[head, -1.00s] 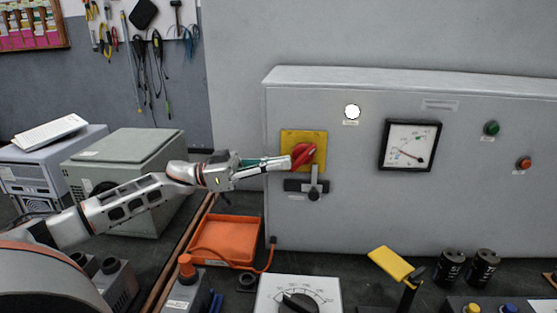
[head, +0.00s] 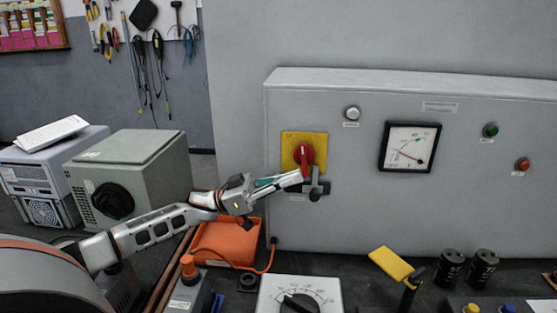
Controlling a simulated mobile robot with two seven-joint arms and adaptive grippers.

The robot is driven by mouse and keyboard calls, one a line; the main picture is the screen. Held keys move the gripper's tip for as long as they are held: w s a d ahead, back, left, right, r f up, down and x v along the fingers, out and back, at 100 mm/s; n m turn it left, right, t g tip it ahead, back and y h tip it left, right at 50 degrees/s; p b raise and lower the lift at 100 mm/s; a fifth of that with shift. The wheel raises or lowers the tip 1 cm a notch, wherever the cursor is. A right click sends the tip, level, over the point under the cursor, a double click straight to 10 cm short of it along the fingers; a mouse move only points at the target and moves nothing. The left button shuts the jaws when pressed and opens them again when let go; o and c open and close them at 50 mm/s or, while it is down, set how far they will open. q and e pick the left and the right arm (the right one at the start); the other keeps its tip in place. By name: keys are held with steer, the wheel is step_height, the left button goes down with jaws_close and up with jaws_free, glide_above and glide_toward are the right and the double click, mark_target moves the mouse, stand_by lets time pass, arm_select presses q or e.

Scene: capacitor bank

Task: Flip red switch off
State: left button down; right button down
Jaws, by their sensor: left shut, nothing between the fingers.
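The red switch (head: 304,156) is a rotary handle on a yellow plate (head: 291,140) at the left of the grey cabinet front. Its handle stands upright. My left gripper (head: 299,176) is shut and empty, just below the red handle. Its tip is close to the handle's lower end; I cannot tell whether they touch. A dark latch with a grey lever (head: 315,183) sits just right of the fingertips and is partly hidden by them. The round lamp (head: 352,113) above right of the switch is unlit. My right gripper is not in view.
The cabinet (head: 480,210) also carries a dial meter (head: 410,146), a green button (head: 490,130) and an orange-red button (head: 522,164). An orange tray (head: 228,243) lies below my left arm.

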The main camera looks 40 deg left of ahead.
arm_select(q)
steer(key=shift+w+d+f, duration=0.15)
steer(key=shift+w+d, duration=0.1)
steer(key=shift+d, duration=0.15)
steer(key=shift+d+f, duration=0.1)
stand_by(0.3)
steer(key=v, duration=1.2)
stand_by(0.5)
